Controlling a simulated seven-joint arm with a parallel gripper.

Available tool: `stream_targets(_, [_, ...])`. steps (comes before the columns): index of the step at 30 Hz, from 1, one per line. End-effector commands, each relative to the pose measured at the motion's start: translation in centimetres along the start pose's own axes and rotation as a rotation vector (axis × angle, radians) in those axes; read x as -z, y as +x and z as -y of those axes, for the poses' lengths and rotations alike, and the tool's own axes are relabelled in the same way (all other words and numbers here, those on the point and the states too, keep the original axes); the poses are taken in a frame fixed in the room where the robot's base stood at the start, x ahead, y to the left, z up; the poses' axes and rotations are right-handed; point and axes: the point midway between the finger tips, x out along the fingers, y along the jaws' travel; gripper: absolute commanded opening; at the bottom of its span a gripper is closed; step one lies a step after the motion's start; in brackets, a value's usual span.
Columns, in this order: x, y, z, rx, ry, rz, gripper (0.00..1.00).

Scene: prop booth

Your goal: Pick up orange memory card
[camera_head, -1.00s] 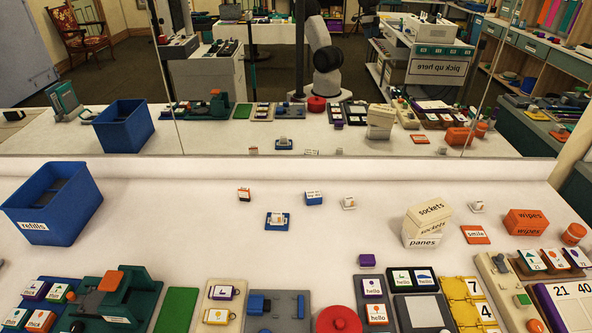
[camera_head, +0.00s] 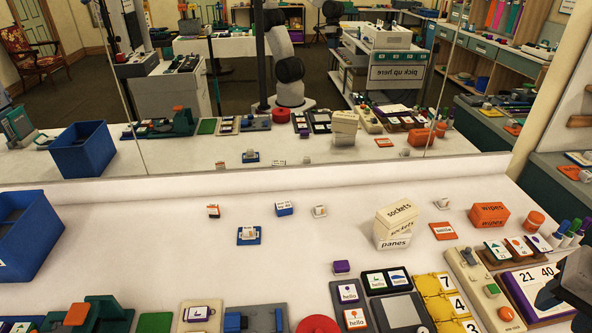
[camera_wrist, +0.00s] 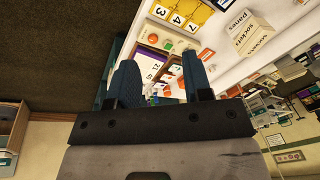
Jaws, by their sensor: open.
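Several orange pieces could be the orange memory card, and I cannot tell which. An orange-edged picture card (camera_head: 355,319) lies beside a purple one (camera_head: 347,293) at the front, near a black tray. Another orange picture card (camera_head: 519,247) stands in a rack at the right. A flat orange piece with a white label (camera_head: 444,231) lies right of the stacked boxes. My gripper (camera_wrist: 160,82) is open and empty. Part of its dark body shows at the right edge of the head view, above the front right counter.
A stack of cream boxes (camera_head: 397,227) stands right of centre, with orange boxes (camera_head: 489,214) farther right. Yellow number tiles (camera_head: 440,296) lie at the front. A blue bin (camera_head: 28,235) is at the left. A mirror backs the counter. The middle is mostly clear.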

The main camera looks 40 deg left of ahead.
Motion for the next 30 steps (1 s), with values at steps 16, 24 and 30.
stream_targets(16, [7.6,3.9,13.8,0.211,0.141,0.198,0.46])
stream_targets(24, [9.9,6.7,21.5,0.29,0.221,0.313,0.46])
stream_targets(30, [11.1,9.2,27.6,0.335,0.282,0.403,0.46])
